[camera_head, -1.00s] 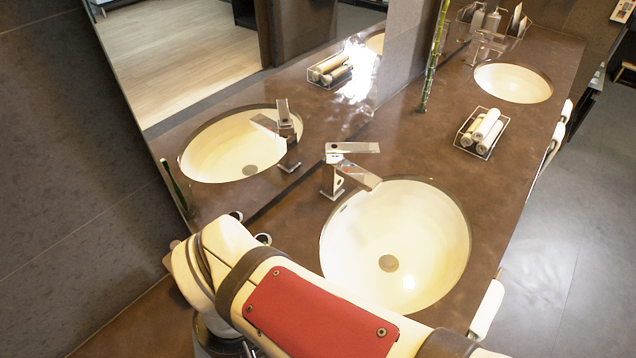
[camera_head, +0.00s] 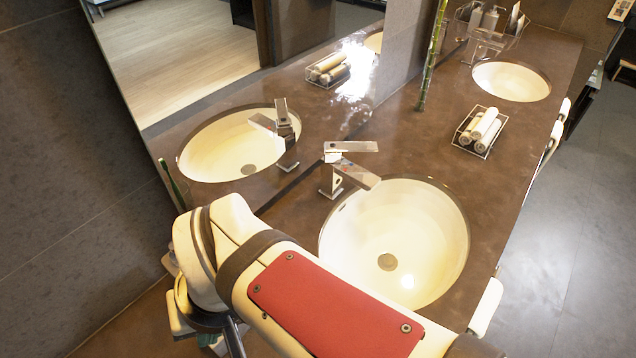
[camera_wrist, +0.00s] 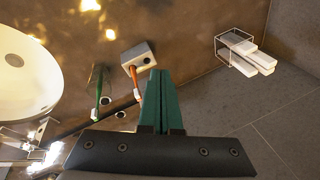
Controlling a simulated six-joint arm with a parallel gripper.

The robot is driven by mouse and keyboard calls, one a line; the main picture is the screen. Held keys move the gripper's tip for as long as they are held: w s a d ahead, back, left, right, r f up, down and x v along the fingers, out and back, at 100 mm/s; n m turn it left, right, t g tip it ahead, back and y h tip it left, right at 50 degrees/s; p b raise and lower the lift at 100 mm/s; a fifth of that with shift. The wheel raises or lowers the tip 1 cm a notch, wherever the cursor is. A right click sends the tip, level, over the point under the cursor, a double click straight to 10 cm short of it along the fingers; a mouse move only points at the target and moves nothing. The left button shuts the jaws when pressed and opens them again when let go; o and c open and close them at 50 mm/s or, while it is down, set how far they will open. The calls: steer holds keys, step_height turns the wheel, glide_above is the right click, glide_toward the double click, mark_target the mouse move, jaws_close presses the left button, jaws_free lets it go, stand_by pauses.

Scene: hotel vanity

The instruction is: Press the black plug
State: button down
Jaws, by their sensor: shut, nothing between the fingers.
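The round plug (camera_head: 387,262) lies at the bottom of the near white basin (camera_head: 455,245). It looks tan-grey in the head view. In the wrist view a dark round spot (camera_wrist: 14,60) shows in the basin at the left edge. My gripper (camera_wrist: 158,72) has green fingers that are shut together with nothing between them. They point over the counter, to the right of the basin and apart from the plug. In the head view my arm covers the counter left of the basin, and the fingertips are mostly hidden.
A faucet (camera_head: 345,170) stands behind the near basin, by the mirror. In the wrist view a grey block (camera_wrist: 138,60) with an orange-handled item (camera_wrist: 134,80) is close to my fingertips. A wire rack of white rolls (camera_wrist: 240,48) stands further right, near the grey wall.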

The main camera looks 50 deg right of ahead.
steer(key=w+d+r+m+t, duration=0.2)
steer(key=w+d+r, duration=0.15)
steer(key=w, duration=0.45)
steer(key=w+d+f+m+t, duration=0.1)
steer(key=w+d+f+m, duration=0.15)
steer(key=d, duration=0.45)
steer(key=w+d+f+m, duration=0.2)
steer(key=d+f+m, duration=0.2)
steer(key=d, duration=0.3)
steer(key=w+d+f+m+t, duration=0.1)
steer(key=w+d+f+m, duration=0.15)
steer(key=d, duration=0.45)
steer(key=m+t+h, duration=0.2)
steer(key=m+h, duration=0.3)
steer(key=m, duration=0.9)
glide_above(392, 262)
step_height(392, 262, down, 24)
steer(key=shift+r, duration=0.15)
steer(key=shift+f, duration=4.4)
